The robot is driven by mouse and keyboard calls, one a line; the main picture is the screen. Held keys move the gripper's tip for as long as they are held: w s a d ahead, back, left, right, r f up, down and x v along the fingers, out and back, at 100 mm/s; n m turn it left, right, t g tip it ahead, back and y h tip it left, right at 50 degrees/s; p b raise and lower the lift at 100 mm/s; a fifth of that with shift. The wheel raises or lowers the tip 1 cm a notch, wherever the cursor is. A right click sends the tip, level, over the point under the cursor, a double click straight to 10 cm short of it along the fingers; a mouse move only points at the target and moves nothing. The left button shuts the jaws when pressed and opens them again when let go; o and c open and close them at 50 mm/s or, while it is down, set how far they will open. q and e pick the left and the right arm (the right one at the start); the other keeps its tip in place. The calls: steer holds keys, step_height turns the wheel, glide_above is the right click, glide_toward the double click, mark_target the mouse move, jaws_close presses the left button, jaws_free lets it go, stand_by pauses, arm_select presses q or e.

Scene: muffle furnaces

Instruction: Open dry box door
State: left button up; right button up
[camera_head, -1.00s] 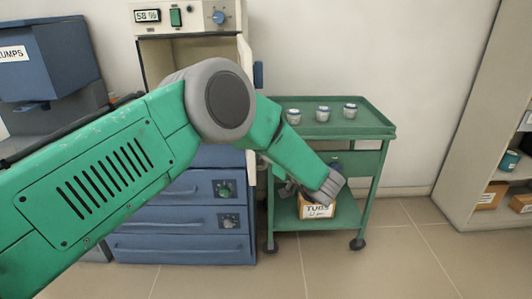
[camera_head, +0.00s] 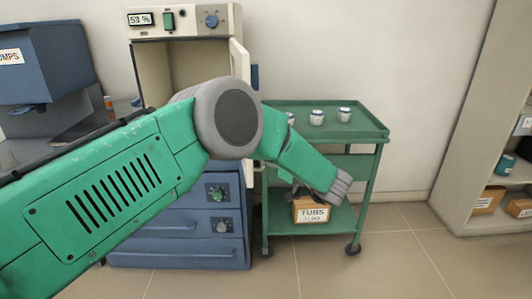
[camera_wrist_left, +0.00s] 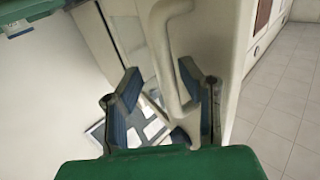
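The dry box (camera_head: 222,19) is the cream box with a percent display, on blue drawers at the left of the head view. Its cream door (camera_head: 239,62) stands open at the right side, seen nearly edge-on. My right gripper is not in view.
A green cart (camera_head: 375,135) with several small jars stands right of the box, with a carton (camera_head: 311,212) on its lower shelf. A blue machine (camera_head: 45,62) is at left and a shelf unit (camera_head: 468,150) at right. Floor is open between cart and shelves.

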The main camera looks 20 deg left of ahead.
arm_select(q)
steer(key=shift+r, duration=0.1)
steer(key=v, duration=1.1)
steer(key=shift+d, duration=0.4)
steer(key=a+f+m+t+h, duration=0.3)
steer(key=f+m+t+h, duration=0.5)
steer(key=f, duration=0.6)
steer(key=s+a+f+m+g+h, duration=0.3)
steer(key=s+f+m+h, duration=0.2)
steer(key=s+f, duration=0.4)
steer(key=s+a+f+g+h, duration=0.1)
steer(key=s+a+g, duration=0.1)
steer(key=s, duration=0.9)
steer(key=s+a+f+g+h, duration=0.1)
steer(key=s+g, duration=0.4)
steer(key=s, duration=0.6)
steer(key=s+a+f+g+h, duration=0.1)
steer(key=s+a+f+g, duration=0.2)
steer(key=s, duration=0.8)
steer(key=shift+a+f+m+g+h, duration=0.3)
steer(key=shift+a+m+g, duration=0.1)
steer(key=shift+g, duration=0.3)
